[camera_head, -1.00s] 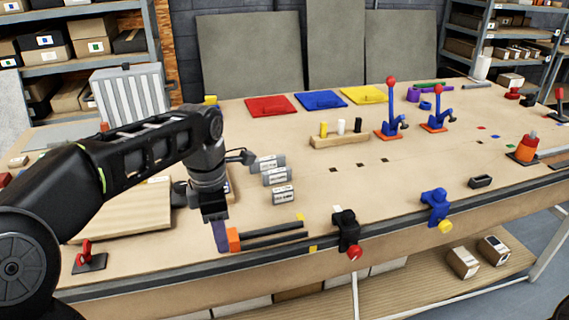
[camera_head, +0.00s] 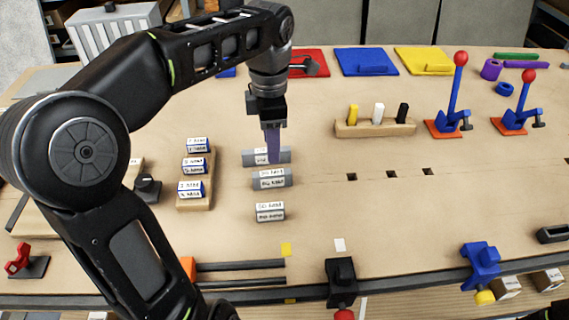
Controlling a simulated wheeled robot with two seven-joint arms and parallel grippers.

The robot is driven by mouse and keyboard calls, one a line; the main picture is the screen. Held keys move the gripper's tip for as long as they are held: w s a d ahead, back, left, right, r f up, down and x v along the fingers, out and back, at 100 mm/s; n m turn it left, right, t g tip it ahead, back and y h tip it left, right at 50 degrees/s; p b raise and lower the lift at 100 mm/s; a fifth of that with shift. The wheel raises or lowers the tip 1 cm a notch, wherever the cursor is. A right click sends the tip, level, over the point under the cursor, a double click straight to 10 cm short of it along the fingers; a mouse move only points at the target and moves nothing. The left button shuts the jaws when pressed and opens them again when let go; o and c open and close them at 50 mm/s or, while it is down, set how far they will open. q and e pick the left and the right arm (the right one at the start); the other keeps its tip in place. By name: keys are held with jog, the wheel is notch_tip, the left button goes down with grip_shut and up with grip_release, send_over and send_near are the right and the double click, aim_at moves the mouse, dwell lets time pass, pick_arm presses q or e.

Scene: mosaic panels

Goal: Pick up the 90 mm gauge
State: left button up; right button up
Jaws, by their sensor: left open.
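The middle one (camera_head: 271,179) is shorter and the nearest one (camera_head: 269,211) is the shortest. Their label numbers are too small to read surely, but by length the farthest fits the 90 mm gauge. My left gripper (camera_head: 273,153) points down with purple fingers at the farthest gauge, and is open. Whether the fingers straddle it or touch it I cannot tell. My right gripper is not in view.
A wooden rack (camera_head: 197,205) with blue-and-white labelled blocks stands left of the gauges. Two dark rods (camera_head: 240,266) lie nearer the front edge. A peg block (camera_head: 375,129) and blue lever clamps (camera_head: 454,95) stand to the right.

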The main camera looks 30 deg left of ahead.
aim_at(272, 173)
pick_arm(q)
jog(key=shift+s, duration=0.2)
notch_tip(272, 173, down, 2)
jog(key=shift+f+b, duration=0.25)
jog(key=shift+b, duration=0.25)
jog(key=shift+f+p, duration=0.6)
jog(key=shift+f, duration=2.05)
grip_shut()
